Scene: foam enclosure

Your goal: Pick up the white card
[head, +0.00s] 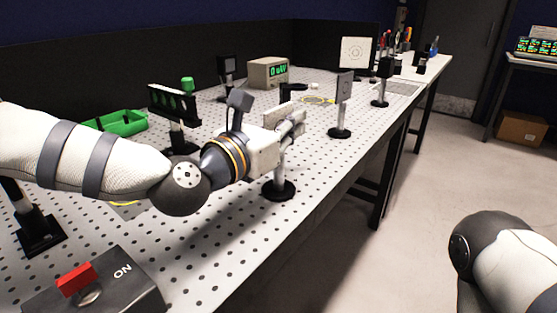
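A white square card (357,52) with a faint ring pattern stands upright toward the far right of the table. My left gripper (292,122) is over the middle of the table, nearer than the card and apart from it, pointing to the right. Its fingers overlap in this view, so I cannot tell whether they are open or shut. A post on a round black base (279,190) stands below it, with its top hidden behind the gripper. Part of my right arm shows at the lower right; its gripper is out of view.
A grey plate on a post (344,88) stands between my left gripper and the card. A black mount (384,68) is right of the card. A power meter (268,73), green tray (122,122) and switch box (98,287) are also on the perforated table (225,235).

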